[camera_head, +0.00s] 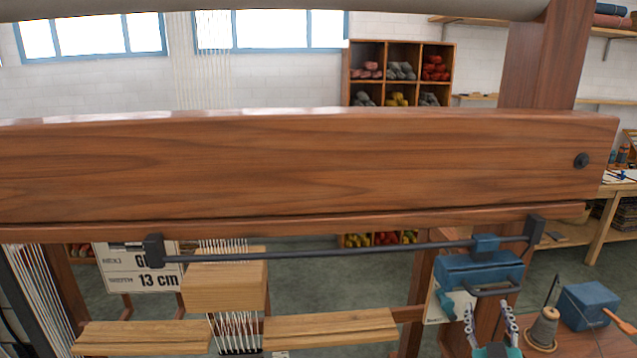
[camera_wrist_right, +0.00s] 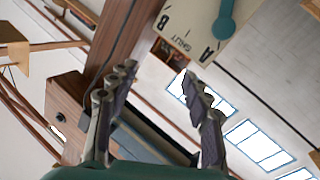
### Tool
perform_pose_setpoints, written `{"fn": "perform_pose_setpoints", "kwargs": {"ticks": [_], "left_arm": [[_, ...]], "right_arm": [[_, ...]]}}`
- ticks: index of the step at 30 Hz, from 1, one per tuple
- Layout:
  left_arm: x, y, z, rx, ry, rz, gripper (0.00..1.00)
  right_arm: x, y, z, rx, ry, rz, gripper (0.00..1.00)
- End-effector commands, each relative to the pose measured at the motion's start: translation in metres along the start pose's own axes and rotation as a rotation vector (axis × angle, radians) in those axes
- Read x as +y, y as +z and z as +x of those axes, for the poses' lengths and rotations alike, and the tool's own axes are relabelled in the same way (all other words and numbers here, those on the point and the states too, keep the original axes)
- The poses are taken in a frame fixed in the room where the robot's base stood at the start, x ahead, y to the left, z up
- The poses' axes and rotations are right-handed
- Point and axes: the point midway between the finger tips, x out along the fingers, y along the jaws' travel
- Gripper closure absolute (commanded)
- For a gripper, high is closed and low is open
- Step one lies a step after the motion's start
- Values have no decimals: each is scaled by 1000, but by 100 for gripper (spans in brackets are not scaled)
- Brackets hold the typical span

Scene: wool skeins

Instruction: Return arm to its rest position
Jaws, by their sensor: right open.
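My right gripper (camera_head: 489,318) is at the lower right of the head view, below a blue box with a handle (camera_head: 478,270) that sits at the right part of a dark rail (camera_head: 330,252). Its two fingers stand apart with nothing between them. In the right wrist view the gripper (camera_wrist_right: 158,76) also shows open and empty, pointing towards a wooden post and a cream panel (camera_wrist_right: 200,25) with letters and a teal pointer. My left gripper is not in view.
A wide wooden loom beam (camera_head: 300,165) crosses the head view above the rail. A cubby shelf (camera_head: 402,45) with wool skeins stands behind.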

Motion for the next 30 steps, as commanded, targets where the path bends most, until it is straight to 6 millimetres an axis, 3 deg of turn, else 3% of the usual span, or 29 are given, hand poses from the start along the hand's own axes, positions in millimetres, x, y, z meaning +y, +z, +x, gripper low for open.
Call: {"fn": "perform_pose_setpoints", "kwargs": {"ticks": [2, 5, 9, 12, 15, 20, 30], "left_arm": [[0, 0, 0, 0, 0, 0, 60], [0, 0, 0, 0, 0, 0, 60], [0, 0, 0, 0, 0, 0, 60], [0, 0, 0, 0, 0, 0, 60], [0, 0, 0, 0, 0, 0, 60], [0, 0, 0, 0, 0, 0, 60], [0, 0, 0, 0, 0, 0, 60]], "right_arm": [[-11, 6, -18, -133, 27, 63, 50], [-39, 31, -53, -357, -5, 127, 50], [-100, 64, -126, -664, -178, 165, 50], [-132, 75, -171, -804, -307, 165, 50], [-152, 79, -203, -888, -402, 160, 50], [-164, 81, -224, -939, -466, 155, 50], [-164, 81, -224, -940, -466, 156, 50]]}}
